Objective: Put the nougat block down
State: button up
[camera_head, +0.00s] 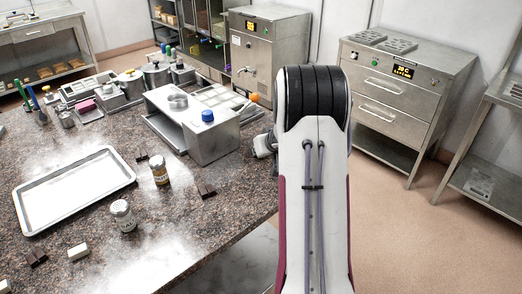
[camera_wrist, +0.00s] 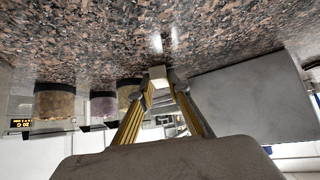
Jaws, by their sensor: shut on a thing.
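In the wrist view my gripper (camera_wrist: 160,82) is shut on a small pale block, the nougat block (camera_wrist: 158,73). The speckled granite worktop (camera_wrist: 150,25) fills the upper part of that view, close to the block. I cannot tell whether the block touches it. In the head view my own arm stands in front, and the gripper's fingers and the held block are hidden. Another pale block (camera_head: 78,252) lies near the front left of the worktop (camera_head: 170,245).
An empty silver tray (camera_head: 75,224) lies on the left. Two jars (camera_head: 160,172) (camera_head: 122,215) and dark chocolate pieces (camera_head: 205,190) stand or lie to its right and front. A steel machine with a blue knob (camera_head: 207,117) is behind. The worktop's front middle is clear.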

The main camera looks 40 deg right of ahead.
jog(key=o, duration=0.8)
jog(key=shift+r, duration=0.1)
jog(key=shift+s+a+r, duration=0.15)
jog(key=shift+s+r, duration=0.15)
jog(key=shift+r, duration=0.15)
jog(key=shift+v, duration=5.5)
